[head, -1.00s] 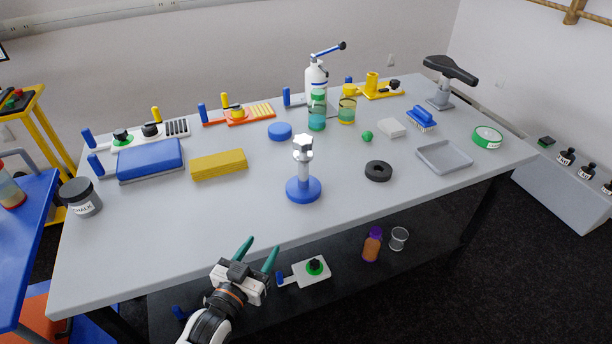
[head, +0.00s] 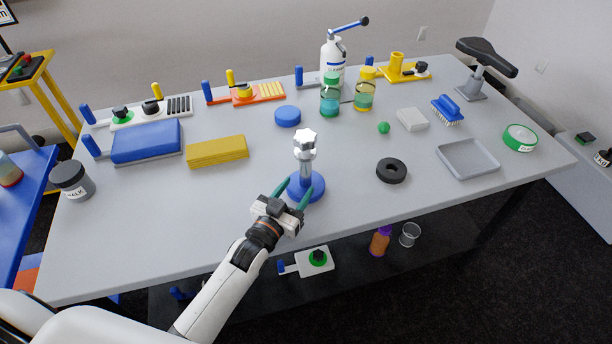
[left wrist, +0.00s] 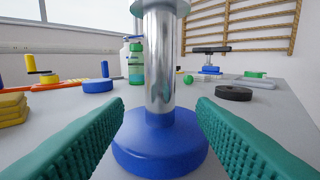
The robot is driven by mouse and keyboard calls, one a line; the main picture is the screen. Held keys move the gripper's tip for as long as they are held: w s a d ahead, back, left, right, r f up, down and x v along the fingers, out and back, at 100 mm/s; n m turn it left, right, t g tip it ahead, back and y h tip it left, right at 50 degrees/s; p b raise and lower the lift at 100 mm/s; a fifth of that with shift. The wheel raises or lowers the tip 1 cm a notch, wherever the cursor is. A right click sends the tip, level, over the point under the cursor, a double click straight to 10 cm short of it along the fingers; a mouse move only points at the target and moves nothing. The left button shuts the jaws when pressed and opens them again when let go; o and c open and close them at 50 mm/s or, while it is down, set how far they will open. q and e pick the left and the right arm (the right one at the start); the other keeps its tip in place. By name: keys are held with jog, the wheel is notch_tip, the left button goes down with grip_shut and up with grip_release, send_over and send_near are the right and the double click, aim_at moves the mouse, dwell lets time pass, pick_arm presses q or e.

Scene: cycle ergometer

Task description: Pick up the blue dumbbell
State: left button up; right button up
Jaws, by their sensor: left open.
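A chrome post on a round blue base (head: 316,188), with a pale star-shaped knob on top, stands upright near the middle front of the table. It is the only thing in view that could be the blue dumbbell; I see no ordinary two-ended one. My left gripper (head: 295,192) is open at its near side, its teal fingers pointing at it. In the left wrist view the post and blue base (left wrist: 160,145) appear between the open fingertips (left wrist: 161,106), with gaps beside the post. How far the tips reach around it I cannot tell. My right gripper is not in view.
On the grey table (head: 200,230), a yellow block (head: 217,151) and blue pad (head: 147,142) lie left. A blue disc (head: 288,116) and bottle (head: 330,100) stand behind. A black ring (head: 391,170) and grey tray (head: 468,158) lie right. The front left of the table is clear.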

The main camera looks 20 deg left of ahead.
aim_at(302, 181)
pick_arm(q)
jog(key=shift+w+d, duration=0.1)
jog(key=shift+w, duration=0.3)
jog(key=w, duration=0.3)
jog(key=shift+w+d+p, duration=0.25)
jog(key=shift+d+p, duration=0.05)
jog(key=shift+p, duration=0.05)
jog(key=shift+w+d+f, duration=0.1)
jog(key=shift+w+d, duration=0.05)
jog(key=shift+w, duration=0.4)
jog(key=shift+s, duration=0.1)
jog(key=shift+c, duration=1.2)
grip_shut()
jog(key=shift+r, duration=0.25)
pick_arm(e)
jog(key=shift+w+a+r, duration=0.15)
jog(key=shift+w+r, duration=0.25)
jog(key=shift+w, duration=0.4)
